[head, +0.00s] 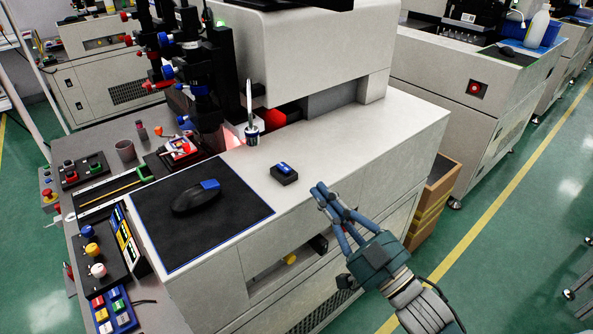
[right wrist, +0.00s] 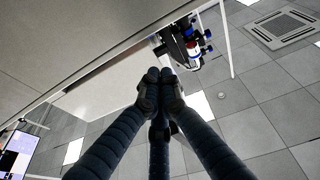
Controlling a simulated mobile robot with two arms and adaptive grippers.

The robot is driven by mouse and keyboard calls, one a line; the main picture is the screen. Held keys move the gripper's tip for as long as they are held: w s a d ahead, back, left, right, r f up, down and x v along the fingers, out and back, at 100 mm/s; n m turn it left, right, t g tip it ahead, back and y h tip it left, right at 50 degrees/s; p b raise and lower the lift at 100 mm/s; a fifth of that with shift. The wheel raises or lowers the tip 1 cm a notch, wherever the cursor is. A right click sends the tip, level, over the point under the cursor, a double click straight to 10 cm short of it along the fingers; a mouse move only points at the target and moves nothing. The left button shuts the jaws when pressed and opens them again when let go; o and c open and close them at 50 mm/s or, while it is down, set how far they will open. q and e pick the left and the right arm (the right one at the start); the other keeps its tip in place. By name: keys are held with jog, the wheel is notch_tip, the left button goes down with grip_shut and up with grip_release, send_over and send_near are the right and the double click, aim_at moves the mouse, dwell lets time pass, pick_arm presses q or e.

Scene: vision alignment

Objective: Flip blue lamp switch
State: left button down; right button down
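A small black box with a blue top (head: 285,173), which looks like the blue lamp switch, sits on the white machine top, right of the black mat. Which way its switch is set is too small to tell. My right gripper (head: 322,193) is to the right of the box and nearer the front edge, apart from it. Its fingers are drawn together with nothing seen between them. In the right wrist view the fingertips (right wrist: 160,76) meet, and the box does not show there. My left gripper is not in view.
A black mat (head: 240,212) holds a black mouse-like device with a blue part (head: 196,197). A white pen-like tool in a holder (head: 250,128) stands behind the box. Button panels (head: 100,255) line the left. The machine top (head: 370,140) right of the box is clear.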

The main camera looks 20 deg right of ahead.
jog(key=shift+s+a+r+y, duration=0.1)
jog(key=shift+s+r+y, duration=0.1)
jog(key=shift+r, duration=0.25)
jog(key=shift+s+a+r+y, duration=0.1)
jog(key=shift+r+y, duration=0.1)
jog(key=shift+r, duration=0.2)
notch_tip(320, 180, up, 4)
jog(key=p, duration=0.3)
send_over(284, 167)
jog(key=s, duration=0.3)
jog(key=shift+d+f, duration=0.15)
jog(key=shift+d, duration=0.15)
jog(key=f, duration=0.3)
jog(key=shift+s+d+f, duration=0.1)
jog(key=shift+s+f, duration=0.1)
jog(key=shift+f, duration=0.05)
jog(key=shift+s+f, duration=0.1)
jog(key=shift+f, duration=0.4)
